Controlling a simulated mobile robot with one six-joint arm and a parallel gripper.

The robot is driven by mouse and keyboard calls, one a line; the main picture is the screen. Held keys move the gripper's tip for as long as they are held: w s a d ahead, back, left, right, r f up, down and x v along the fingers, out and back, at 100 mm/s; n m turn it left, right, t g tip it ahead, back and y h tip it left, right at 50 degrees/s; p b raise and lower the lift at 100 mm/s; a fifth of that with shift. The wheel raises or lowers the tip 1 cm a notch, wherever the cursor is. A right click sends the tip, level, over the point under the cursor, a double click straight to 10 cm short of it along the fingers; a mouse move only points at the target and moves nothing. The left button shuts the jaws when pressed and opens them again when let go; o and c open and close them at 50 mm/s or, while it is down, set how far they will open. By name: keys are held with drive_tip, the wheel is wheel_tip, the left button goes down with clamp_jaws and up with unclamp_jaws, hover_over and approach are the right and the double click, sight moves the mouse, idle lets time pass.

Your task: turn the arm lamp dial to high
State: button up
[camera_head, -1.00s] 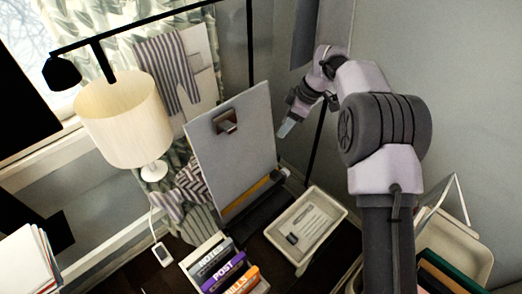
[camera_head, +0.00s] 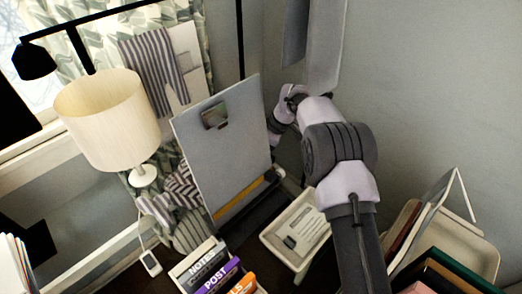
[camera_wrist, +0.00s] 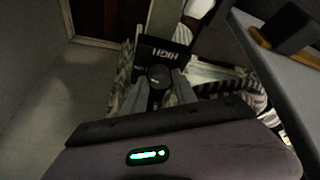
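The black arm lamp (camera_head: 36,60) reaches across the top left in the head view, its head hanging at the left end. In the wrist view, a dark plate with the word HIGH (camera_wrist: 165,53), seen upside down, lies ahead of my gripper (camera_wrist: 160,88). A round dark dial (camera_wrist: 158,76) with a small light mark shows just before the plate. My two grey fingers are apart, one on each side of the dial. I cannot tell whether they touch it. In the head view my gripper is hidden behind the grey clipboard.
The grey clipboard (camera_head: 225,150) stands upright beside my arm; its edge also shows at right in the wrist view. A white-shaded table lamp (camera_head: 108,120) is at left. A cream tray (camera_head: 297,240) and book boxes (camera_head: 210,268) are in front. Bare wall lies to the right.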

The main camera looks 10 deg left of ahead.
clamp_jaws()
drive_tip(key=shift+f+m+t+b, duration=0.15)
drive_tip(key=shift+m+t+b, duration=0.25)
drive_tip(key=shift+m+b, duration=0.4)
drive_tip(key=shift+s+m, duration=0.1)
drive_tip(key=shift+m, duration=0.6)
drive_tip(key=shift+o, duration=2.4)
unclamp_jaws()
drive_tip(key=v, duration=0.2)
drive_tip(key=p+v, duration=0.1)
drive_tip(key=v, duration=0.1)
drive_tip(key=shift+s+d+f, duration=0.15)
drive_tip(key=shift+d, duration=0.25)
drive_tip(key=s+d, duration=0.1)
drive_tip(key=d, duration=0.2)
drive_tip(key=s+d+p, duration=0.1)
drive_tip(key=d, duration=0.3)
drive_tip(key=s+d+p, duration=0.1)
drive_tip(key=d, duration=0.2)
drive_tip(key=shift+d+f, duration=0.15)
drive_tip(key=shift+f, duration=0.05)
